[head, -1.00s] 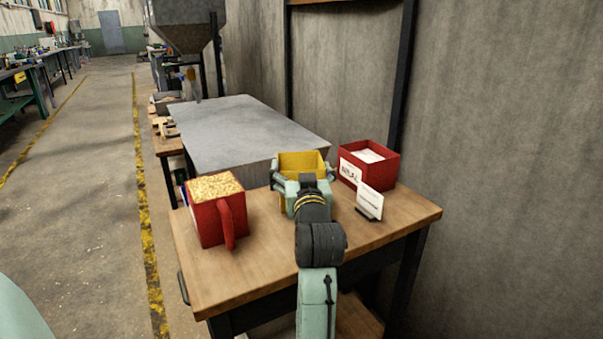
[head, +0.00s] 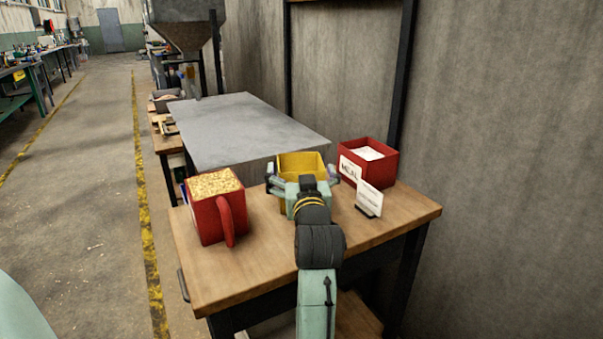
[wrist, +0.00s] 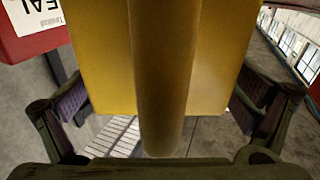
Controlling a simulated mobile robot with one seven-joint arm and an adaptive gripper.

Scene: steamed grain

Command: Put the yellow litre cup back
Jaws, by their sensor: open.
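The yellow litre cup (head: 302,163) stands on the wooden bench, partly hidden behind my gripper in the head view. In the wrist view the yellow cup (wrist: 105,60) fills the upper middle, with its upright handle (wrist: 162,80) facing the camera. My gripper (head: 303,178) is at the near side of the cup. In the wrist view my gripper (wrist: 163,100) is open, with one finger on each side of the handle and gaps between the fingers and the cup walls. The cup's base is hidden in the head view.
A red cup filled with grain (head: 217,212) stands to the left on the bench (head: 270,265). A red box labelled MEAL (head: 385,165) and a small white card on a stand (head: 370,198) are to the right. A grey metal-topped table (head: 235,130) lies behind.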

